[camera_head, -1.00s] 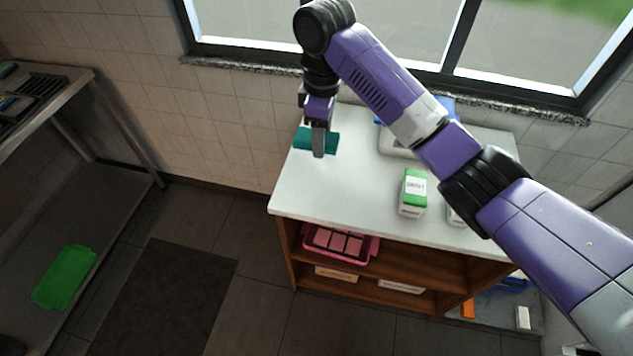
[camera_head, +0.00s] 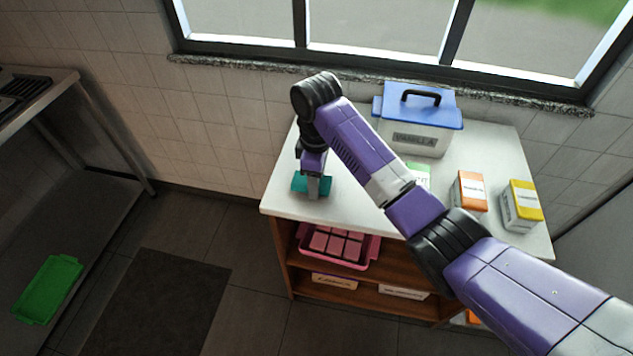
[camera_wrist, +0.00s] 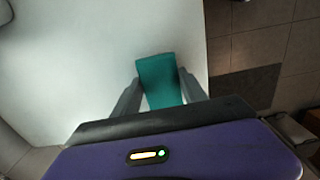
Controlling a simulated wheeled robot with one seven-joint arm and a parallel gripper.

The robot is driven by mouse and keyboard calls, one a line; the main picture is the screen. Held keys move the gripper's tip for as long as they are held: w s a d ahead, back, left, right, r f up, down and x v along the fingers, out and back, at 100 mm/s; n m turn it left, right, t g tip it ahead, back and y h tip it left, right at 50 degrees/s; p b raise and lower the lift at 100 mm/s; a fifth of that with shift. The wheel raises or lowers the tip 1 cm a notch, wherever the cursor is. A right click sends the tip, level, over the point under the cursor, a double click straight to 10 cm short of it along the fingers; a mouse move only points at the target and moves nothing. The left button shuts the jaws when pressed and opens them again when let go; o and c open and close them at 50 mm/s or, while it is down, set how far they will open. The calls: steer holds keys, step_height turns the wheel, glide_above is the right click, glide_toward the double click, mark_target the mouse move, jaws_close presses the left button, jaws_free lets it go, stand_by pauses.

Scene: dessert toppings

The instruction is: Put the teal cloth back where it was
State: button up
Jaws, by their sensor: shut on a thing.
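The teal cloth (camera_head: 299,183) is a flat piece at the left end of the white counter (camera_head: 345,206). My gripper (camera_head: 313,190) points down at it. In the wrist view the teal cloth (camera_wrist: 160,78) lies between the two grey fingers of my gripper (camera_wrist: 160,85), which are shut on it. The cloth is at or just above the counter top; I cannot tell if it touches. Its near end is hidden by the gripper body in the wrist view.
A white tub with a blue lid (camera_head: 417,120) stands at the back. An orange-topped box (camera_head: 468,192) and a yellow-topped box (camera_head: 521,207) stand to the right. A green-topped box (camera_head: 421,172) is partly behind my arm. A pink crate (camera_head: 340,247) sits on the shelf below.

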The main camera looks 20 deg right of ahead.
steer(key=shift+f, duration=0.55)
steer(key=shift+f, duration=0.2)
steer(key=o, duration=1.4)
steer(key=shift+o, duration=0.2)
step_height(320, 180, up, 12)
steer(key=p, duration=0.3)
steer(key=shift+r, duration=0.2)
